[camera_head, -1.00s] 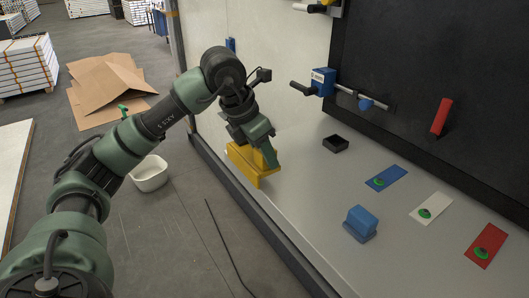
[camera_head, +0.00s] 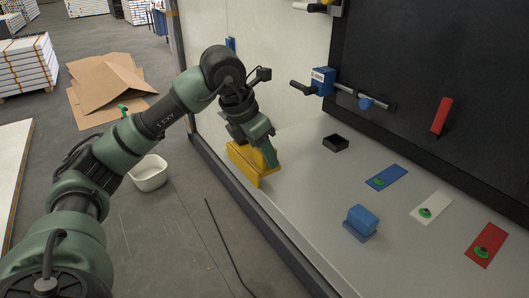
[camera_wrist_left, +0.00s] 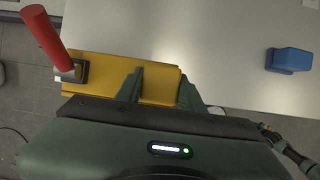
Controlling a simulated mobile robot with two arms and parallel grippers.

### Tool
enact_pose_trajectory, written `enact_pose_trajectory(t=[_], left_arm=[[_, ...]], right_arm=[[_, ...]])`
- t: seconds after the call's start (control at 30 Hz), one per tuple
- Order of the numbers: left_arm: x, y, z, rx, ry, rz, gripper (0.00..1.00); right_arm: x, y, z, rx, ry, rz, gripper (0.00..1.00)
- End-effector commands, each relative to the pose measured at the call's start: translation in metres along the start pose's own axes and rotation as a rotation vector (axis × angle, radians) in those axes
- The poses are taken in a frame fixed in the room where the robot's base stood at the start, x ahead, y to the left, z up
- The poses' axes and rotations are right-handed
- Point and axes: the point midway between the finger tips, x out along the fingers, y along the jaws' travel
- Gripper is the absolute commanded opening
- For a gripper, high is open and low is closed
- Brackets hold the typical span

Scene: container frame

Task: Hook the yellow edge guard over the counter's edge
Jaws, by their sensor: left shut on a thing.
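The yellow edge guard (camera_head: 243,164) is at the dark front edge of the grey counter (camera_head: 305,210), near its far left end. My left gripper (camera_head: 270,162) is shut on it from above; the fingers hide part of it. In the left wrist view the edge guard (camera_wrist_left: 108,72) lies along the counter's border, between the fingers of my left gripper (camera_wrist_left: 160,88). I cannot tell whether its lip is over the edge or just resting there. My right gripper is not in the head view.
On the counter are a blue block (camera_head: 361,222), a small black tray (camera_head: 336,142) and blue (camera_head: 390,175), white (camera_head: 434,207) and red (camera_head: 488,243) plates with green knobs. A blue clamp (camera_head: 322,82) and red handle (camera_head: 441,116) are at the back. A white bin (camera_head: 150,174) stands on the floor.

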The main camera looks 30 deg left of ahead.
Motion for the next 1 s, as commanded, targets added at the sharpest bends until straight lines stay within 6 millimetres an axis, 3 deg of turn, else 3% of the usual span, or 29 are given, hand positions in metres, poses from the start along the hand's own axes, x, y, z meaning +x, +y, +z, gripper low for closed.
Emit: enact_pose_trajectory(t=[1.0], left_arm=[[0.018, 0.000, -0.007, 0.000, -0.003, 0.001, 0.00]], right_arm=[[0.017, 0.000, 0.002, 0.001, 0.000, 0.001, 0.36]])
